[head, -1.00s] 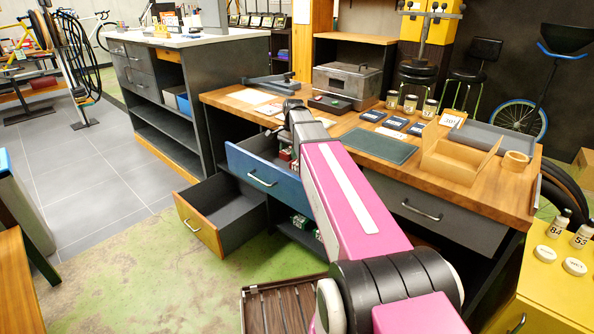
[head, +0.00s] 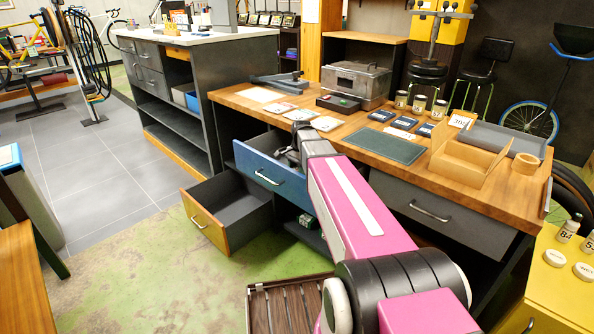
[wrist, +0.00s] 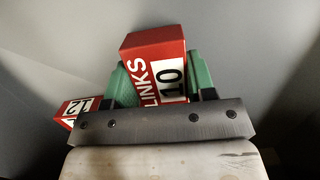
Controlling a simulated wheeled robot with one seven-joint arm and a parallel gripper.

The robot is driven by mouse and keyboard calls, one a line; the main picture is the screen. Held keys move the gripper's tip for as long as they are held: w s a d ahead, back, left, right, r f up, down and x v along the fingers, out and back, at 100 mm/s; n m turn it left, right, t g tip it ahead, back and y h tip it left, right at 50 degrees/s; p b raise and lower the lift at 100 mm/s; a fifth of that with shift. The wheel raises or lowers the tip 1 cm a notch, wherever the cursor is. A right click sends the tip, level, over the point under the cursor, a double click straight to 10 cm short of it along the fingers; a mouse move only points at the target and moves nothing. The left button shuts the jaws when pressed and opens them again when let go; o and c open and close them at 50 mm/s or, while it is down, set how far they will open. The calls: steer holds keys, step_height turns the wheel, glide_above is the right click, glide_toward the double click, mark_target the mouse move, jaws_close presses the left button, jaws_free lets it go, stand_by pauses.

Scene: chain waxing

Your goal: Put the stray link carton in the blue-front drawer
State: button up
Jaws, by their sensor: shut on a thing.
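The link carton (wrist: 155,62) is red with a white "10" label and the word LINKS. In the wrist view it stands between the green fingers of my gripper (wrist: 160,82), which is shut on it. A second red carton (wrist: 74,110), labelled 12, lies to the left against the grey surface. The blue-front drawer (head: 268,176) is pulled open under the bench top. In the head view my gripper is at this drawer's opening, its fingers and the held carton hidden behind my arm and the drawer front.
A yellow-front drawer (head: 206,222) is open lower down to the left. The wooden bench top (head: 350,148) above carries a metal box (head: 355,80), a green mat (head: 384,144) and an open cardboard box (head: 462,160). A slatted brown tray (head: 285,305) is near my base.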

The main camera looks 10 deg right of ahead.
steer(key=o, duration=0.9)
steer(key=shift+f, duration=0.1)
step_height(320, 180, up, 12)
steer(key=w+d, duration=0.1)
steer(key=shift+d, duration=0.25)
